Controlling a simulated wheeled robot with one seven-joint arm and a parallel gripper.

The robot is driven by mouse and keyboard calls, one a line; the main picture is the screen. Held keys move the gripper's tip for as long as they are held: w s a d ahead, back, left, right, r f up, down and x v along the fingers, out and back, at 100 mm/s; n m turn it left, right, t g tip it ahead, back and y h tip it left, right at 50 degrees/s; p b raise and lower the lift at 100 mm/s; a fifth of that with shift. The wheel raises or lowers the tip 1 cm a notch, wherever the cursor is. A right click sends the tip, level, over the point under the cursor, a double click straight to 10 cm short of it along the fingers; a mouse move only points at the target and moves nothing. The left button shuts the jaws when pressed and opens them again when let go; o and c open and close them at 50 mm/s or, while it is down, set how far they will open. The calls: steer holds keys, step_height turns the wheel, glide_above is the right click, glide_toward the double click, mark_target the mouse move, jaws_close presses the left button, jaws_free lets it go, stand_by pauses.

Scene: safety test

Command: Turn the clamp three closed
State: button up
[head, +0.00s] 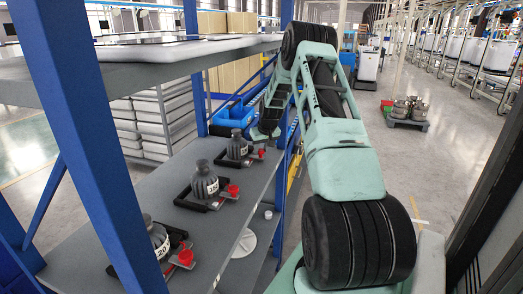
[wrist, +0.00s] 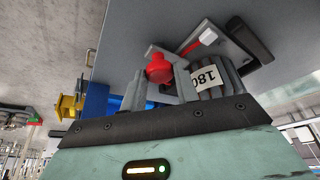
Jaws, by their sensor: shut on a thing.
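Three clamp stations stand in a row on the grey shelf (head: 160,185), each with a dark weight and a red knob. The farthest clamp (head: 236,161) holds a weight (head: 237,143). My gripper (head: 264,138) reaches down at this farthest clamp. In the wrist view my gripper (wrist: 160,88) has its two fingers either side of the clamp's red knob (wrist: 160,68), shut on it. A red lever with a pale end (wrist: 200,40) lies beyond the knob. The knob's underside is hidden.
The middle clamp (head: 200,200) and nearest clamp (head: 170,252) stand closer along the shelf. An upper shelf (head: 150,55) overhangs them. Blue posts (head: 85,140) frame the rack. Blue bins (head: 231,118) sit behind it. Open floor lies to the right.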

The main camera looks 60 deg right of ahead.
stand_by(0.3)
steer(key=o, duration=0.9)
steer(key=shift+o, duration=0.2)
steer(key=shift+r, duration=0.1)
steer(key=b+v, duration=0.3)
steer(key=v, duration=0.9)
steer(key=shift+s, duration=0.1)
